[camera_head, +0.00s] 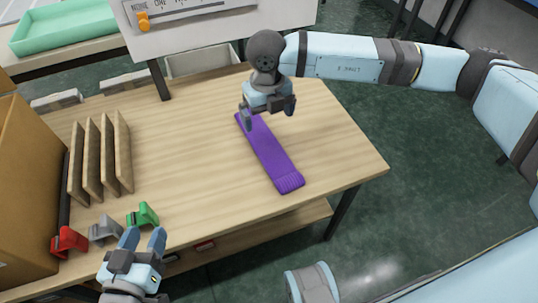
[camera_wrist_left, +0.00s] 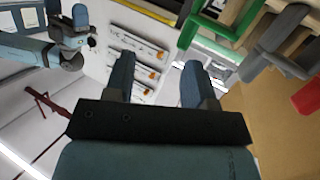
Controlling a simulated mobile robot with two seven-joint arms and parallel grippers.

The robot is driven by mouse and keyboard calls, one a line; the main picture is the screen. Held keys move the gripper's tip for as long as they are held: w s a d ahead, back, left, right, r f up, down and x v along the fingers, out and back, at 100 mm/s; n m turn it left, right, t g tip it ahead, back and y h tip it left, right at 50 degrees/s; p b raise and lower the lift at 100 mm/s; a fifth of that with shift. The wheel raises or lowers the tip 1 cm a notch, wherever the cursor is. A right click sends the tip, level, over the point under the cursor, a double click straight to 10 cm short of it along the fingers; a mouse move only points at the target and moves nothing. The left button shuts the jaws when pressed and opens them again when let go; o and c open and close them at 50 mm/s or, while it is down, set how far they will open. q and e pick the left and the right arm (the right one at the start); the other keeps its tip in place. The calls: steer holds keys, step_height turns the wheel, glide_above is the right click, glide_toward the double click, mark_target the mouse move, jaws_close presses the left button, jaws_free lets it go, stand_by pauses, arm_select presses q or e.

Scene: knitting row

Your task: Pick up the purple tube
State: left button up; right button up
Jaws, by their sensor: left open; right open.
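The purple tube (camera_head: 269,152) is long and flat-looking, with a ribbed near end. It lies diagonally on the wooden table (camera_head: 200,170), near the right edge. My right gripper (camera_head: 268,112) is open above the tube's far end, one finger to each side. I cannot tell whether a finger touches it. My left gripper (camera_head: 145,240) is open and empty at the front left of the table, away from the tube. Its two fingers also show in the left wrist view (camera_wrist_left: 155,72), with nothing between them. The tube does not show clearly there.
Red (camera_head: 68,242), grey (camera_head: 104,230) and green (camera_head: 143,215) clips sit at the front left, close to my left gripper. A rack of several upright wooden slats (camera_head: 100,160) and a cardboard box (camera_head: 25,180) stand at left. The table's middle is clear.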

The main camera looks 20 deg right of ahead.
mark_target(270, 150)
step_height(270, 150, down, 8)
steer(key=shift+s+r+b, duration=0.1)
steer(key=shift+b, duration=0.7)
steer(key=f, duration=0.1)
steer(key=f+b, duration=0.1)
steer(key=f, duration=0.2)
steer(key=shift+s+d+f, duration=0.15)
steer(key=shift+d+f, duration=0.1)
steer(key=shift+f, duration=0.1)
arm_select(q)
step_height(270, 150, up, 6)
steer(key=d+t+h, duration=0.2)
steer(key=shift+w+t, duration=0.15)
steer(key=shift+t, duration=0.25)
arm_select(e)
steer(key=c, duration=0.9)
